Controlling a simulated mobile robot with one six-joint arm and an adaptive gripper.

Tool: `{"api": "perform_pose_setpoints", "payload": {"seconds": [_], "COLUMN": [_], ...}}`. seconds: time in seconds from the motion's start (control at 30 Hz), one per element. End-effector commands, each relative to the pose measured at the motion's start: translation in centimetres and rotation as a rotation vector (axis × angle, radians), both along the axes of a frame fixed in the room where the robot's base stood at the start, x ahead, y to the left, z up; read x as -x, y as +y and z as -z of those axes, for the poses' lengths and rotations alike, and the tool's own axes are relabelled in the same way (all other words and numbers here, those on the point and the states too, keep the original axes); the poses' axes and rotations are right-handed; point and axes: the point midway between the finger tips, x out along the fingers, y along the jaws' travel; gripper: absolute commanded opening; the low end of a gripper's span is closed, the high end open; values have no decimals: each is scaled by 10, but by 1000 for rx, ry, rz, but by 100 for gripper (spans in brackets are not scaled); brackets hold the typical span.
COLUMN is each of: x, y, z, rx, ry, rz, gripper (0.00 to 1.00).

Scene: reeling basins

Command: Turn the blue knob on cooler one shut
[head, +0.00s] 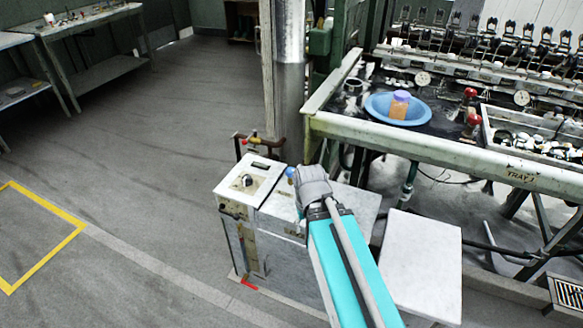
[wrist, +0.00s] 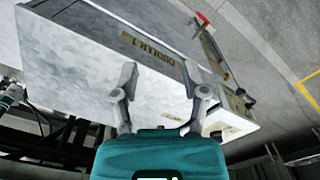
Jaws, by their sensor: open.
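Cooler one is a white box (head: 285,207) on the floor left of centre in the head view. In the wrist view its pale side (wrist: 80,60) fills much of the picture, with an upside-down label (wrist: 150,47) that seems to read COOLER 1. The blue knob (head: 290,172) shows as a small blue spot at the back of the cooler's top, just left of my wrist and partly hidden. It cannot be made out in the wrist view. My gripper (wrist: 158,72) is open and empty, its two fingers spread before the cooler. In the head view my arm hides the fingers.
A control panel with a black dial (head: 247,180) stands at the cooler's left. A bench (head: 420,150) with a blue basin (head: 380,106) is at right. The left floor is open.

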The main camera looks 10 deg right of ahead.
Motion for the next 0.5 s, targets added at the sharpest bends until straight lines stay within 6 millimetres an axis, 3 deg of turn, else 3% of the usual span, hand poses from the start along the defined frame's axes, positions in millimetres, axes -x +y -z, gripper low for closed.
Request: {"api": "perform_pose_setpoints", "payload": {"seconds": [0.2,0.4,0.5], "x": [0,-6,-19], "y": [0,0,0], "z": [0,-3,-8], "rx": [0,0,0], "ry": [0,0,0], "rz": [0,-7,-23], "gripper": [57,92,93]}}
